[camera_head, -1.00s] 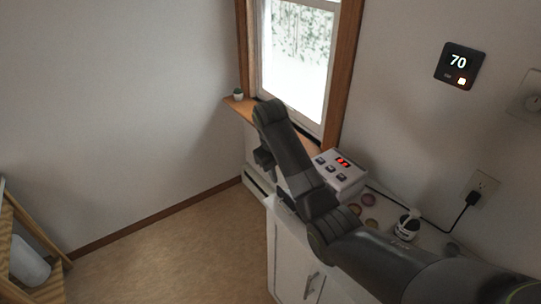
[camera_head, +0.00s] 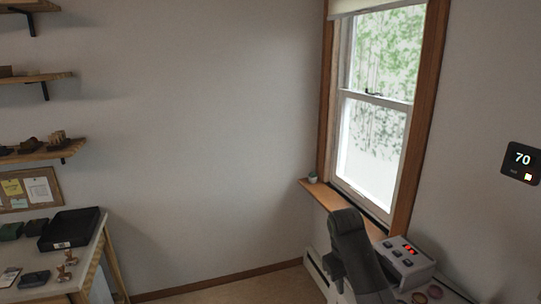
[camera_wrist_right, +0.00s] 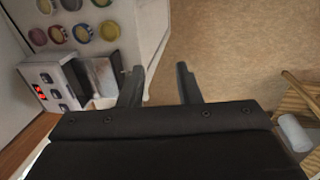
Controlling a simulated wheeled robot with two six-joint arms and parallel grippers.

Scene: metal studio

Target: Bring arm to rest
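My right arm rises at the lower right of the head view, bent, with its dark right gripper (camera_head: 332,267) hanging beside the upper link, partly hidden. In the right wrist view, the two fingers of the right gripper (camera_wrist_right: 160,82) stand apart with nothing between them, above the tan floor. The gripper is clear of the counter. My left arm and gripper do not show in either view.
A white control box (camera_head: 408,262) with a red display stands on the counter beside the arm. A window sill (camera_head: 345,206) with a small plant (camera_head: 313,177) is behind it. At left are a table (camera_head: 85,262) with a black tray (camera_head: 70,230) and wall shelves (camera_head: 40,152).

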